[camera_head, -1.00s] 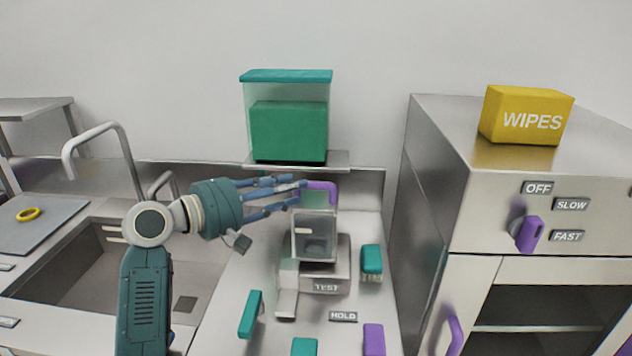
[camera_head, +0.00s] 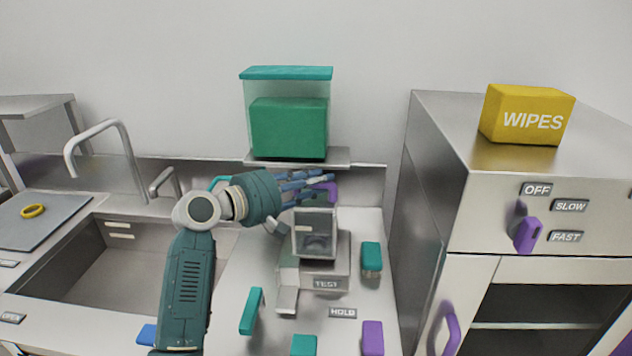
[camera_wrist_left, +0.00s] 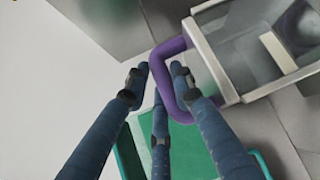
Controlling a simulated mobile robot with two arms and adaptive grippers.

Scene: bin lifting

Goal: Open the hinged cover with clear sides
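The cover with clear sides (camera_head: 315,215) is a small see-through box on the grey test unit (camera_head: 325,273). It looks closed. Its purple handle (camera_head: 331,188) is at its upper back edge, partly hidden by my fingers. My left gripper (camera_head: 325,185) reaches in from the left at the handle. In the left wrist view, its fingertips (camera_wrist_left: 160,78) lie on both sides of the handle bar (camera_wrist_left: 163,57), very close to it; I cannot tell whether they press on it. The cover's clear body (camera_wrist_left: 215,55) is to the right there. My right gripper is not in view.
A green-filled clear container (camera_head: 288,128) stands on a shelf (camera_head: 340,158) above and behind the cover. Teal blocks (camera_head: 371,257) and a purple block (camera_head: 372,338) stand around the unit. A steel cabinet (camera_head: 425,200) is close on the right, a sink (camera_head: 110,265) on the left.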

